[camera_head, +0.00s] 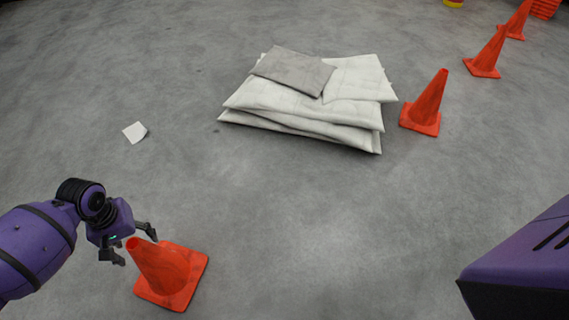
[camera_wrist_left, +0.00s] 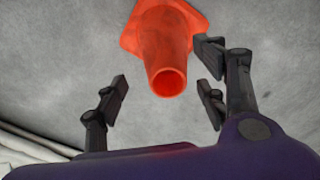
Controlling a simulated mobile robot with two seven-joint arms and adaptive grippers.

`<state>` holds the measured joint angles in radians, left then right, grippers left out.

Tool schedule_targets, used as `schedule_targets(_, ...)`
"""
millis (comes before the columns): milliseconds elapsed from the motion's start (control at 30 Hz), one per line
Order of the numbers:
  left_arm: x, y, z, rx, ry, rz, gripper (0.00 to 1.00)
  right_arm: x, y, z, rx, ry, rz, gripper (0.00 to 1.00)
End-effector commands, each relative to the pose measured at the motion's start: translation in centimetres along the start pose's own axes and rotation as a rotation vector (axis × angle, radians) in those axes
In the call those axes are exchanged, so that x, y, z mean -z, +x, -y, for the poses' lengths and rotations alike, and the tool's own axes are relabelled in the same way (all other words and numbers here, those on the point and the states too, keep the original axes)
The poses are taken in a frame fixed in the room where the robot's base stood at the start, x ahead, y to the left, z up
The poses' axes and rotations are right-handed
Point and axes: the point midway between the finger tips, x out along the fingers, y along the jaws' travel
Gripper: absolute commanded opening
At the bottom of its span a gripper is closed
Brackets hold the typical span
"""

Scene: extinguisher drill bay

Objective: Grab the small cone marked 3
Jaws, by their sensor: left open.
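An orange cone (camera_head: 168,272) with a square base stands on the floor at the lower left of the head view. No number shows on it, so I cannot tell whether it is the one marked 3. My left gripper (camera_head: 138,250) is open and empty at the cone's top, coming in from its left. In the left wrist view the cone (camera_wrist_left: 163,40) points its open round tip toward the gripper (camera_wrist_left: 163,96), with the spread fingers on either side of the tip. I cannot tell whether any finger touches it. My right gripper is not in view.
A stack of white padded sheets (camera_head: 300,108) with a grey one (camera_head: 293,70) on top lies at the upper middle. More orange cones (camera_head: 427,105) run toward the upper right. A small white paper (camera_head: 135,132) lies at the left. The floor in the middle is clear.

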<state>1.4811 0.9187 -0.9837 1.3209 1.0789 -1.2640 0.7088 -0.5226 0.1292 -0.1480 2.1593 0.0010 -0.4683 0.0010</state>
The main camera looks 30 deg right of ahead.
Motion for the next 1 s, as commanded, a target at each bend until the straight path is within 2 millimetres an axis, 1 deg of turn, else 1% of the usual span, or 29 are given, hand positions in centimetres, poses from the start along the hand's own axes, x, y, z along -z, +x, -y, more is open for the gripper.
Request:
schedule_targets(33,0.1,1.2,0.2,0.002,0.0,0.003,0.65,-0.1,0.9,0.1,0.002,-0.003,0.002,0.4)
schedule_targets(133,0.4,2.7,0.4,0.001,0.001,0.003,0.65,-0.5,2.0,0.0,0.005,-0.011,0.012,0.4)
schedule_targets(233,0.4,4.0,0.4,0.001,0.002,0.003,0.65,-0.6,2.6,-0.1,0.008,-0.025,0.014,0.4)
schedule_targets(300,0.4,4.4,0.4,0.0,0.002,0.001,0.65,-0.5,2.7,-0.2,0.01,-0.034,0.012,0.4)
schedule_targets(500,0.4,4.2,0.4,0.0,0.001,0.0,0.65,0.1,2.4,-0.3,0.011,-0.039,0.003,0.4)
schedule_targets(567,0.4,4.2,0.4,0.0,0.001,0.0,0.59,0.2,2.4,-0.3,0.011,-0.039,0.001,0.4)
schedule_targets(1000,0.3,4.2,0.3,-0.001,0.002,0.001,0.01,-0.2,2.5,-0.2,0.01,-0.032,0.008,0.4)
